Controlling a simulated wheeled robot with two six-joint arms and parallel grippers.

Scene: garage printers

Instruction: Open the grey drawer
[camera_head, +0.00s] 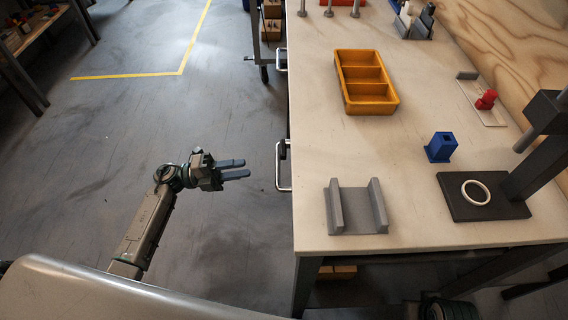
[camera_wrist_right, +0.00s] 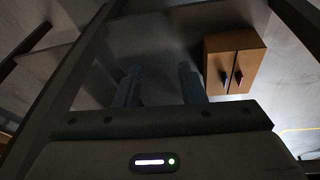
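Two metal bar handles stick out from the left side of the workbench in the head view, a near one (camera_head: 283,166) and a far one (camera_head: 281,60). The drawer fronts behind them are hidden under the tabletop edge, so I cannot tell which is grey. My left gripper (camera_head: 246,168) is left of the near handle, with its fingers pointing at it and a clear space between. Its two fingers are apart and empty. In the right wrist view, my right gripper (camera_wrist_right: 158,84) has its two fingers wide apart with nothing between them.
The workbench top (camera_head: 425,110) holds an orange tray (camera_head: 365,95), a grey channel-shaped block (camera_head: 357,212), a blue block (camera_head: 441,147) and a black plate (camera_head: 478,210) with a white ring (camera_head: 475,192). A wooden box (camera_wrist_right: 233,62) shows in the right wrist view.

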